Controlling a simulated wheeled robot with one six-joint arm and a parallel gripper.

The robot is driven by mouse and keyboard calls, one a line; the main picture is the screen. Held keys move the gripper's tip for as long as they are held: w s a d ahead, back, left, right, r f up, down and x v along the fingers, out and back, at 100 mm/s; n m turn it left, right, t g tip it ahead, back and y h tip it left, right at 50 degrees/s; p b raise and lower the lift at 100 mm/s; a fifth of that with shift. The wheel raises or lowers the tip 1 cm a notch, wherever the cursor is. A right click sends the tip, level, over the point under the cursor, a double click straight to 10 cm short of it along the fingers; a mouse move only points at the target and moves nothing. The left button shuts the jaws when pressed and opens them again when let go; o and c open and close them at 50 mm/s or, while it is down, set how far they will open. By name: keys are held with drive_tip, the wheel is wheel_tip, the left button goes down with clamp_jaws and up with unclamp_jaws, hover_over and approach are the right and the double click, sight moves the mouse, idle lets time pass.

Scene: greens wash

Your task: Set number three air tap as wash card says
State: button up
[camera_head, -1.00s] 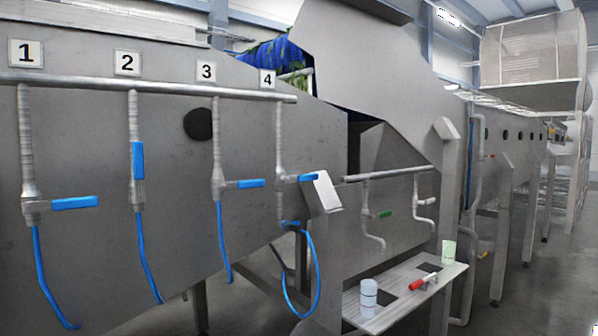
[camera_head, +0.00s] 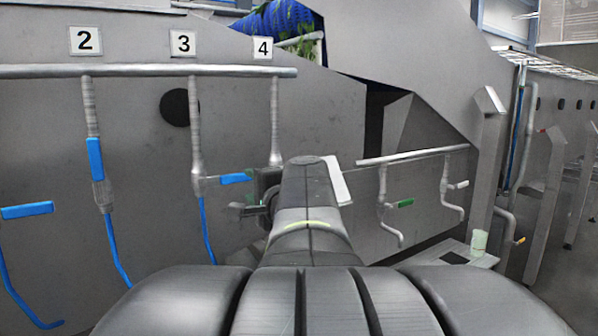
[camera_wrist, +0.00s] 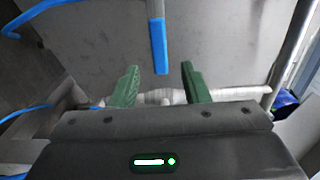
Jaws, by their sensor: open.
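The number three air tap, under the plate "3" (camera_head: 183,43), has a blue handle (camera_head: 236,179) set crosswise to its pipe, pointing right. My gripper (camera_head: 246,207) is beside the handle's right end, partly hidden by my arm. In the wrist view my gripper (camera_wrist: 160,67) has its green fingers apart, with nothing held. A blue handle (camera_wrist: 159,45), which looks like tap three's, lies just beyond and between the fingertips, with no clear contact. The white card (camera_head: 341,182) is partly hidden behind my arm and its writing is unreadable.
Tap two's blue handle (camera_head: 95,159) lies along its pipe; the handle at far left (camera_head: 27,210) is crosswise. Tap four's pipe (camera_head: 275,120) stands close to my gripper, its lower part hidden.

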sight(240, 178)
drive_tip(key=p+x, duration=0.2)
drive_tip(key=x, duration=0.8)
drive_tip(key=shift+w+a, duration=0.1)
drive_tip(key=shift+w, duration=0.05)
clamp_jaws()
